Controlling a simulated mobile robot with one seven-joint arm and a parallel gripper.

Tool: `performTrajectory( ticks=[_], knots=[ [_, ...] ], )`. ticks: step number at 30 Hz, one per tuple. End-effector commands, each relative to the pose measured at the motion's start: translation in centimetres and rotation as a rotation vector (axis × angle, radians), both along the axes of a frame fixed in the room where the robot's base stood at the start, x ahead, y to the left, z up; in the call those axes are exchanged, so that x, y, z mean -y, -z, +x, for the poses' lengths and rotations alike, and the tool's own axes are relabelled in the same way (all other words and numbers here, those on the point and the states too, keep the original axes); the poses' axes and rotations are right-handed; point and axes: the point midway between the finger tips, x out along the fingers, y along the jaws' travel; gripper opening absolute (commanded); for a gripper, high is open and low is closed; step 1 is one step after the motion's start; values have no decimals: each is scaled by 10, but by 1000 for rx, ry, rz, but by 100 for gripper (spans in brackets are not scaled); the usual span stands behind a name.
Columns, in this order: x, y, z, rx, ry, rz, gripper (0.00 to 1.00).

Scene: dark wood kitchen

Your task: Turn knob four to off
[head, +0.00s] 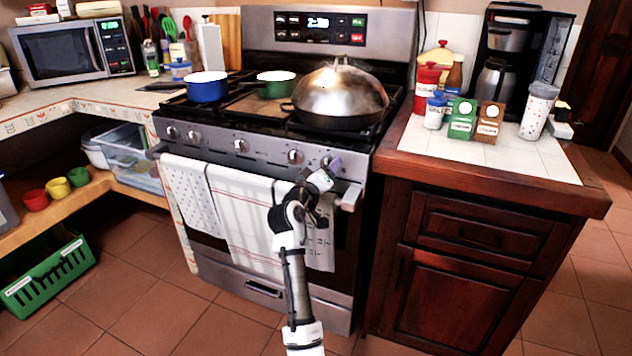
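The steel stove (215,150) has a row of several round knobs along its sloped front panel. Counted from the left, knob four (295,156) is a silver knob right of the panel's middle. Its exact turn angle is too small to read. My gripper (327,170) is in front of the panel's right end, to the right of knob four and close to the rightmost knob (331,162), which it partly covers. I cannot tell whether it touches that knob. The fingers are too small and dark to show whether they are open.
Towels (250,215) hang on the oven handle below the knobs, behind my arm. A blue pot (207,88), a green pot (276,86) and a large domed pan (340,95) stand on the stove. A wooden cabinet (465,240) adjoins on the right.

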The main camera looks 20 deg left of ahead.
Motion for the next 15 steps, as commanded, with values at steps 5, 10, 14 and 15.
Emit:
performTrajectory(
  ticks=[5, 10, 14, 15],
  knots=[
    [-3, 2, -32, 1, -4, 1, 63],
    [-4, 2, -72, 1, -4, 0, 63],
    [-4, 2, -99, -1, -2, 1, 63],
    [-4, 2, -106, 0, -3, 1, 63]
  ],
)
